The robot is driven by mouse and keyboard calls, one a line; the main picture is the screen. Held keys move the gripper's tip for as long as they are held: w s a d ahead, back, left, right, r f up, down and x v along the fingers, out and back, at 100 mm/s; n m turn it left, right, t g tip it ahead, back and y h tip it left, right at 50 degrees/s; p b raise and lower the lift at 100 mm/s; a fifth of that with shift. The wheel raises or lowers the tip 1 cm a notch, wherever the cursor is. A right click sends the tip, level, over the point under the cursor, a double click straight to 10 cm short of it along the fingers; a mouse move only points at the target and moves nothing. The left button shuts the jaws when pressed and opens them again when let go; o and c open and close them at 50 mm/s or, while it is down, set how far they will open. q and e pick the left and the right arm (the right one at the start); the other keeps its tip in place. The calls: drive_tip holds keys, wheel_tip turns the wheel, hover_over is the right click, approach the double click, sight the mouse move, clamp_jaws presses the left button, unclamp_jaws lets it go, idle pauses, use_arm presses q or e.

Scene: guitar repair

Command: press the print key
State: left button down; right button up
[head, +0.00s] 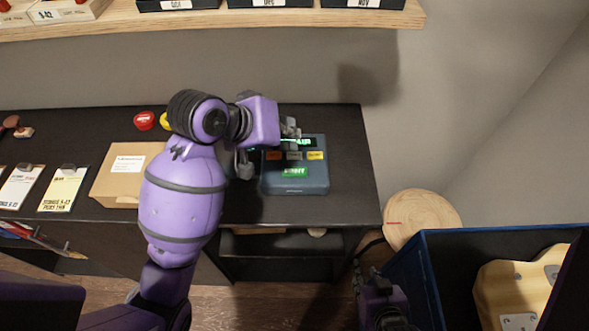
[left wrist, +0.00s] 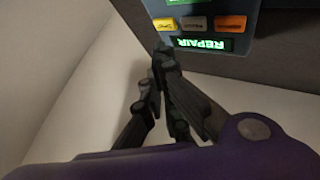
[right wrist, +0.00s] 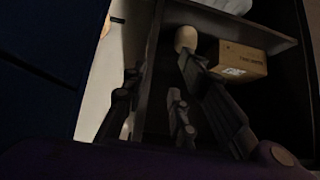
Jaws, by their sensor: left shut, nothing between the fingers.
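The blue-grey printer box (head: 312,182) sits on the dark bench top. Its lit screen (left wrist: 204,44) reads REPAIR. In front of the screen is a row of keys: orange (head: 274,156), grey (head: 294,156) and yellow (head: 315,155). A green lit key (head: 294,171), its lettering blurred, lies nearer the front; its edge shows in the left wrist view (left wrist: 185,2). My left gripper (head: 290,125) is shut and empty at the box's rear, by the screen; touching cannot be told. My right gripper (head: 372,280) is open and empty, low beside the bench.
A cardboard box (head: 118,178), note cards (head: 63,188) and a red button-like piece (head: 144,121) are left on the bench. A wooden shelf (head: 230,20) hangs above. A round wooden stool (head: 422,215) and a blue bin (head: 430,275) stand right. The right wrist view shows a shelf carton (right wrist: 240,62).

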use_arm(q)
hover_over(291, 168)
drive_tip(key=f, duration=0.5)
drive_tip(key=shift+w+f, duration=0.1)
drive_tip(key=shift+w, duration=0.25)
drive_tip(key=shift+f+b, duration=0.35)
drive_tip(key=shift+f, duration=0.3)
use_arm(e)
drive_tip(key=shift+s+d+f, duration=0.15)
drive_tip(key=shift+d+f, duration=0.05)
drive_tip(key=shift+s+a+f, duration=0.1)
drive_tip(key=shift+s+f, duration=0.15)
drive_tip(key=shift+f, duration=0.05)
drive_tip(key=shift+w+r, duration=0.1)
drive_tip(key=shift+r, duration=0.1)
drive_tip(key=shift+w, duration=0.1)
use_arm(q)
drive_tip(key=shift+f, duration=0.35)
use_arm(e)
drive_tip(key=shift+w+r, duration=0.1)
drive_tip(key=shift+r, duration=0.05)
